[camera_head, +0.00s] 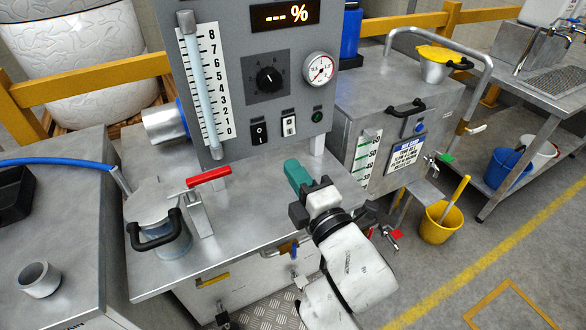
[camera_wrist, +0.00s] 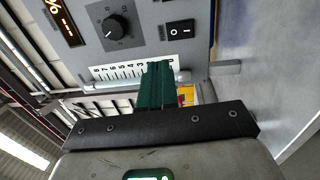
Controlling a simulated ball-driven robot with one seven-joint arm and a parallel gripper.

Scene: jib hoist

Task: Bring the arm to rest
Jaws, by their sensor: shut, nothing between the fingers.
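My gripper (camera_head: 292,170) has green fingers pressed together, with nothing between them. In the head view it is over the front right part of the steel bench (camera_head: 250,215), below the grey control panel (camera_head: 265,110). My white arm reaches up to it from the lower right. In the wrist view the shut green fingers (camera_wrist: 157,85) point at the panel's lower part, in front of the white number scale (camera_wrist: 120,72). I cannot tell the exact gap between fingertips and panel.
A lidded pot (camera_head: 158,225) with a black handle and a red-handled lever (camera_head: 208,177) stand left of my gripper. A steel tank (camera_head: 400,100) stands to the right. A yellow bucket (camera_head: 443,222) is on the floor. Open floor lies at the lower right.

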